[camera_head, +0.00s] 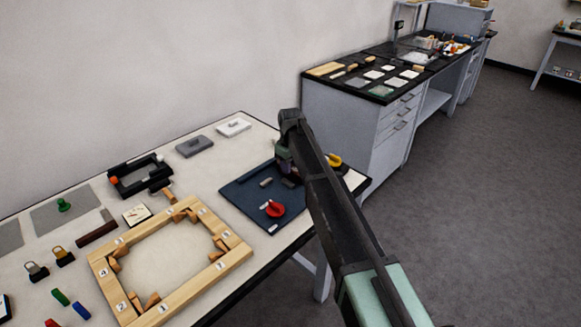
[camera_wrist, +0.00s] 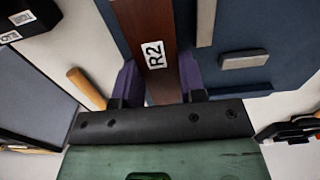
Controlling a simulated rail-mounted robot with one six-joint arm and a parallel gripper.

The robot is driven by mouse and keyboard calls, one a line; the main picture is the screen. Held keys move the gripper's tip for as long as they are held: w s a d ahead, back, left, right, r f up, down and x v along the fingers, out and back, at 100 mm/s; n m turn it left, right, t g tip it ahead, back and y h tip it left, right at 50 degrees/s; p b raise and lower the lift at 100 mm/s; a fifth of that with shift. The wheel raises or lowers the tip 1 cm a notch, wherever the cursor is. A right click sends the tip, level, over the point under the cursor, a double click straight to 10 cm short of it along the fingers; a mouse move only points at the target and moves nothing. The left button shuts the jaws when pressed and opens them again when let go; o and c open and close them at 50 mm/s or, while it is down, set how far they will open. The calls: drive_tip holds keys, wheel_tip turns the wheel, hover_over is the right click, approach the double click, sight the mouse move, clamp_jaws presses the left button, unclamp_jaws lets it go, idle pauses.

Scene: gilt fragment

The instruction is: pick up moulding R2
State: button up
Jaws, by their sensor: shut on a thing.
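Moulding R2 (camera_wrist: 150,22) is a reddish-brown bar with a white "R2" label, running up from the middle of the wrist view. My gripper (camera_wrist: 160,80) is shut on it, with one purple finger on each side. The blue mat (camera_wrist: 268,28) shows behind the bar. I cannot tell how high the moulding is above the mat.
A light wooden frame (camera_head: 168,308) with numbered sides lies at the front of the table. A red round object (camera_head: 275,208) and small grey blocks lie on the mat. A black clamp-like fixture (camera_head: 128,187) stands behind.

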wheel_tip(320, 180, up, 20)
drive_tip(key=p, duration=1.9)
drive_tip(key=shift+f, duration=0.15)
